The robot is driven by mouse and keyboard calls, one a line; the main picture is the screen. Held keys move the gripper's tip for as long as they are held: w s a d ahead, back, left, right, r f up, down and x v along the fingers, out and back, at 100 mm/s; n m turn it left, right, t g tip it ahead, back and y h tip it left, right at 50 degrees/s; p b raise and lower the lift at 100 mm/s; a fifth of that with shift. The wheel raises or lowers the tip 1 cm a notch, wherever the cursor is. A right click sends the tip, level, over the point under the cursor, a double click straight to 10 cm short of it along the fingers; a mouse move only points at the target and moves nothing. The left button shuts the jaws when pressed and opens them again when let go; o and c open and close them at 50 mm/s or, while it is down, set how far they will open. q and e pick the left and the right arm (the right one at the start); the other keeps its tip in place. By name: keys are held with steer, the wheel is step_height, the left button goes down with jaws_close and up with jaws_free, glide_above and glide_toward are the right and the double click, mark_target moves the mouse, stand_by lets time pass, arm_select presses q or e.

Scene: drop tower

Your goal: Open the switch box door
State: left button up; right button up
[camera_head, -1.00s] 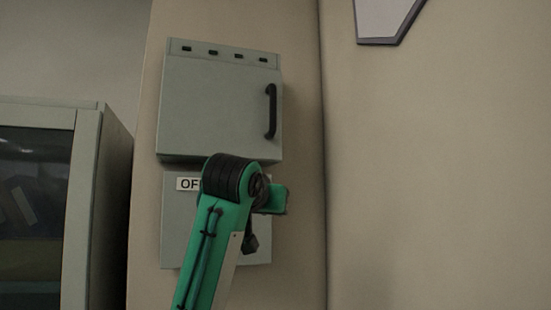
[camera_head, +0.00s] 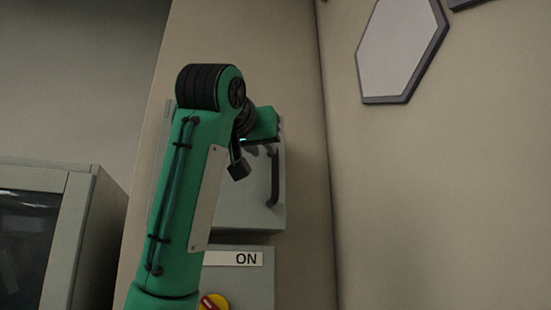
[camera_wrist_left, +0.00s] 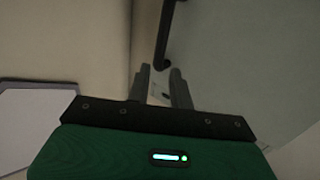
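The switch box (camera_head: 235,208) is a grey box on the beige wall, partly hidden behind my left arm in the head view. Its door looks shut. A dark vertical bar handle (camera_head: 273,178) is on the door's right side. The handle (camera_wrist_left: 164,38) also shows in the left wrist view, beyond the fingertips. My left gripper (camera_head: 264,149) is at the handle's upper part in the head view. In the left wrist view the gripper (camera_wrist_left: 160,82) has its two fingers apart with nothing seen between them. Contact with the handle cannot be told. My right gripper is not in view.
Below is a grey panel (camera_head: 250,287) with an ON label (camera_head: 234,258) and a red and yellow knob (camera_head: 213,302). A glass-fronted cabinet (camera_head: 70,210) stands at left. A hexagonal wall panel (camera_head: 400,48) is at upper right. The wall right of the box is clear.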

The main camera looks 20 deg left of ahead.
mark_target(274, 162)
arm_select(q)
steer(key=w+p, duration=0.3)
steer(key=w, duration=0.6)
steer(key=shift+w, duration=0.4)
steer(key=shift+c, duration=0.4)
jaws_close()
